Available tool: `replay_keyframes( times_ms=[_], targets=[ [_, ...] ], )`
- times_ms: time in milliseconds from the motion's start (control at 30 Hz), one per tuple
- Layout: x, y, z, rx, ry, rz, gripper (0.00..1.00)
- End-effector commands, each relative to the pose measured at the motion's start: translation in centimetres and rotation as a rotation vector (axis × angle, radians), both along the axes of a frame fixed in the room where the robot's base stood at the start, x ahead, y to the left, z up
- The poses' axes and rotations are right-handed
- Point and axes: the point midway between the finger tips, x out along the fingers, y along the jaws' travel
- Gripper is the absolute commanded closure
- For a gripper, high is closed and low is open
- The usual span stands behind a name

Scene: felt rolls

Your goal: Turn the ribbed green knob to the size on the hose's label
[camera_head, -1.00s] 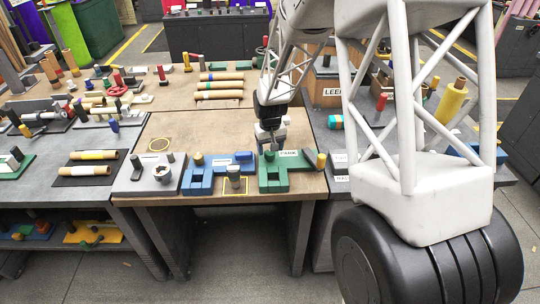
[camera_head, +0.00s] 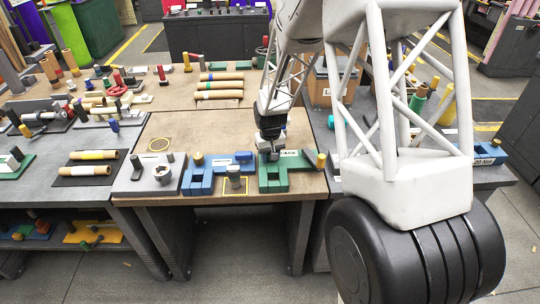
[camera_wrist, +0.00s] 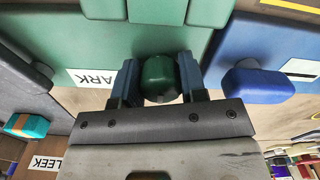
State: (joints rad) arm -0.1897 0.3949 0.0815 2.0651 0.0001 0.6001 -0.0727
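A dark green knob (camera_wrist: 160,78) is in the wrist view, on a green block (camera_wrist: 60,25) with a white label ending in "ARK". My gripper (camera_wrist: 160,85) has one blue finger on each side of the knob. The fingers look spread, with a thin gap on the left; contact on the right is unclear. In the head view my gripper (camera_head: 270,153) is down at the back of the green block (camera_head: 273,181), and the knob is hidden behind it. I cannot make out a hose with a readable size label.
A blue block (camera_head: 200,182) stands left of the green one, with a grey block (camera_head: 148,178) further left. A yellow-topped post (camera_head: 321,160) is close on the right. The bench top behind (camera_head: 205,130) is mostly clear around a yellow ring (camera_head: 158,144).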

Motion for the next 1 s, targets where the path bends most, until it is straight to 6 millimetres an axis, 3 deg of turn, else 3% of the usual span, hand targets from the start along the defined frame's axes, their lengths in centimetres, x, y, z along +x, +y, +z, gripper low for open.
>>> replay_keyframes(
  times_ms=[33,133,567,1000],
  targets=[
    [0.0,0.0,0.0,0.0,0.0,0.0,0.71],
    [0.0,0.0,0.0,0.0,0.0,0.0,0.85],
    [0.03,0.04,0.04,0.0,0.0,-0.069,0.85],
    [-0.01,0.14,0.05,0.0,-0.001,-0.379,0.85]
  ],
)
